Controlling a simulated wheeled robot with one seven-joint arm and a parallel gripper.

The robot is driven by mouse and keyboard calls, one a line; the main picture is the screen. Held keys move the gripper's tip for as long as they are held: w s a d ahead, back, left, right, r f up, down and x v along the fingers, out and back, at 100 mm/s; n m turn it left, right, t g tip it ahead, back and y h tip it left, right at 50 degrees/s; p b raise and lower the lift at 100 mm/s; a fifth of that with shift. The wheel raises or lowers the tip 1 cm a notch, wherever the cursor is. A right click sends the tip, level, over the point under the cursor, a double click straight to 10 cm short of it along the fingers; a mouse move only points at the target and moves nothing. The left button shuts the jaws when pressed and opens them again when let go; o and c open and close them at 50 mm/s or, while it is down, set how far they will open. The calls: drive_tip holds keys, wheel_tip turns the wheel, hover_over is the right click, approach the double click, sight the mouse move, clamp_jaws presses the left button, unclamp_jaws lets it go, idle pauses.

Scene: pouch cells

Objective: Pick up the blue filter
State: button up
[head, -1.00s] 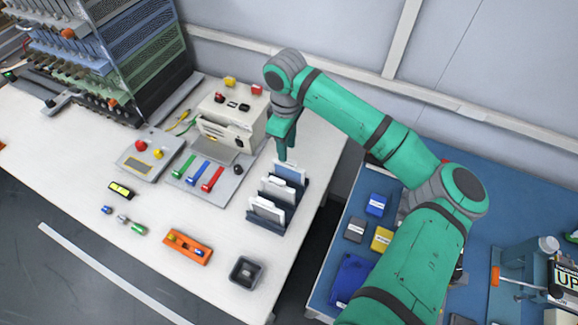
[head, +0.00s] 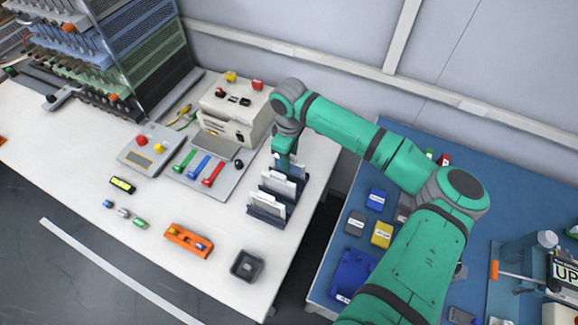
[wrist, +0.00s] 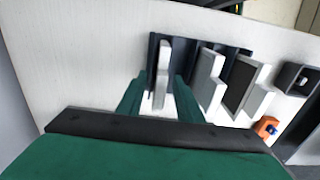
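A small blue cylinder (head: 108,204), which may be the blue filter, lies on the white table at the left, beside a grey one (head: 123,212) and a green one (head: 139,223). A blue piece (head: 200,245) also sits in the orange holder (head: 181,238). My gripper (head: 284,163) is far from both, down at the rearmost slot of the dark rack. In the wrist view my gripper (wrist: 158,88) is open, its fingers on either side of a thin white pouch (wrist: 163,62), with gaps visible.
More white pouches (head: 267,206) stand in the rack's nearer slots. A dark square tray (head: 247,266) is near the table's front edge. A panel with coloured levers (head: 211,174) and a cream machine (head: 232,108) stand left of the rack. The front left of the table is mostly clear.

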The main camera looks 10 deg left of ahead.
clamp_jaws()
drive_tip(key=shift+r, duration=0.1)
